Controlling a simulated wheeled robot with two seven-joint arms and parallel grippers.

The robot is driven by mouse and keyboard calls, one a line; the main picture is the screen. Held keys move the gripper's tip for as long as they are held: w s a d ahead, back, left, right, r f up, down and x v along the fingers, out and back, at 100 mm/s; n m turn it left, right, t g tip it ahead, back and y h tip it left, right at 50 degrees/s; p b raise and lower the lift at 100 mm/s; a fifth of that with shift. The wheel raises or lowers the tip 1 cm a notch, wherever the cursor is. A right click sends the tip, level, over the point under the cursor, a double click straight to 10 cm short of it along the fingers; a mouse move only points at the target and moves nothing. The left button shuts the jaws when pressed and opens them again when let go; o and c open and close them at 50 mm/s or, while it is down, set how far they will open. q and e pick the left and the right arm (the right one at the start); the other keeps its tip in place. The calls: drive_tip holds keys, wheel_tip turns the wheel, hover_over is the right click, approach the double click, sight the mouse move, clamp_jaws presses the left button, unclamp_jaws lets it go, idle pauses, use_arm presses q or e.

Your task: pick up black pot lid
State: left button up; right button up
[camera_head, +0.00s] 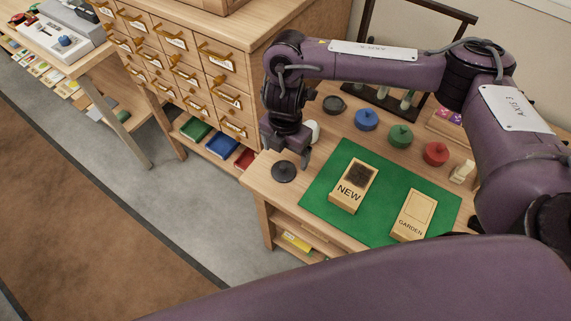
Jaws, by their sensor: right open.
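The black pot lid (284,171) lies flat on the left end of the wooden table, a dark disc with a small knob. My right gripper (291,153) hangs pointing down just above and behind the lid, apart from it as far as I can tell. It is open and holds nothing. A dark open pot (334,104) stands toward the back of the table, behind my right arm. My left gripper is not in view.
A green mat (322,202) holds a block marked NEW (349,192) and one marked GARDEN (411,218). Blue (366,120), green (400,135) and red (435,153) lidded pots stand behind it. A white object (312,131) is beside the gripper. A drawer cabinet (215,75) stands left.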

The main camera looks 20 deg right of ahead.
sight(284, 165)
drive_tip(key=shift+s+a+f, duration=0.1)
drive_tip(key=shift+s+f, duration=0.05)
drive_tip(key=shift+f, duration=0.4)
wheel_tip(284, 165, down, 4)
drive_tip(key=shift+a+r+p, duration=0.1)
drive_tip(key=shift+a+p, duration=0.05)
drive_tip(key=shift+p, duration=0.4)
drive_tip(key=shift+f, duration=0.55)
drive_tip(key=c, duration=0.4)
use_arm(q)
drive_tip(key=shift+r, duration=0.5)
use_arm(e)
drive_tip(key=c, duration=0.7)
